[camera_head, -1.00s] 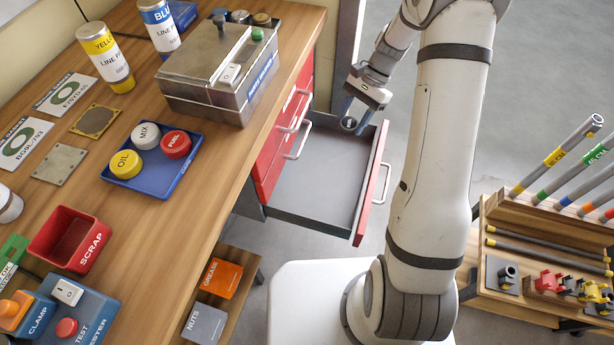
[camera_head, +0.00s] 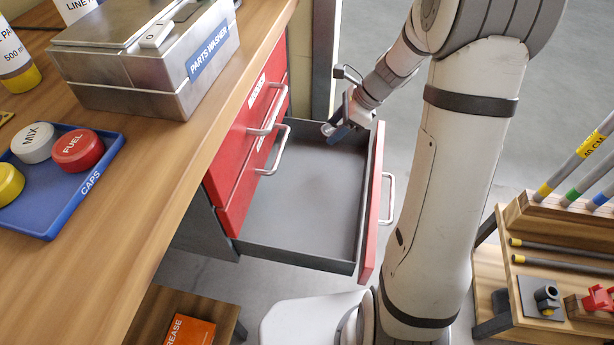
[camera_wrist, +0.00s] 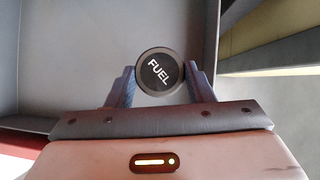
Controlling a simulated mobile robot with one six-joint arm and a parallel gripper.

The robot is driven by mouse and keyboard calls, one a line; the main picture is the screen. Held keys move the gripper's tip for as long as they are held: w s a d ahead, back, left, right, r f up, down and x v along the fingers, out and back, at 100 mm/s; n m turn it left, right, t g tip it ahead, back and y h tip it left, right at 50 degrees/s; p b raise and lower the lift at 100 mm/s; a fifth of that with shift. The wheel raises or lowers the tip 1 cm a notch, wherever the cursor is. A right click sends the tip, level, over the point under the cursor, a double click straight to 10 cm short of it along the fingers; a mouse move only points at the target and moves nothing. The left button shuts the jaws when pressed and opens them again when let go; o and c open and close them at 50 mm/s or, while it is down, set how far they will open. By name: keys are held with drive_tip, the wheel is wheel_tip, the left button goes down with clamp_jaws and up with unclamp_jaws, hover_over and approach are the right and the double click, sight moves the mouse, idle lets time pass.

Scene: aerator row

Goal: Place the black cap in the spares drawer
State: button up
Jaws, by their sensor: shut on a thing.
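The black cap, lettered FUEL (camera_wrist: 160,72), is held between the two fingers of my gripper (camera_wrist: 160,85) in the wrist view. In the head view my gripper (camera_head: 338,130) is at the far end of the open drawer (camera_head: 300,245), over its inside. The drawer is pulled out from the red cabinet and its grey floor looks empty. The cap is hard to make out in the head view. I cannot tell whether it touches the drawer floor. In the wrist view the drawer's grey floor (camera_wrist: 95,50) lies behind the cap.
A blue tray (camera_head: 45,215) on the bench holds white, red and yellow caps. A metal parts washer (camera_head: 150,75) stands at the bench edge. The drawer's red front with its handle (camera_head: 388,198) is close to my arm. A wooden rack (camera_head: 480,275) stands at right.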

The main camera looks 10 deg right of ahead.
sight(324, 160)
drive_tip(key=f+b, duration=0.1)
drive_tip(key=f, duration=0.2)
drive_tip(key=f+b, duration=0.1)
drive_tip(key=f, duration=0.2)
drive_tip(key=f+b, duration=0.2)
drive_tip(key=f, duration=0.1)
drive_tip(key=shift+a+f, duration=0.15)
drive_tip(key=shift+a, duration=0.1)
drive_tip(key=o, duration=0.9)
drive_tip(key=shift+o, duration=0.2)
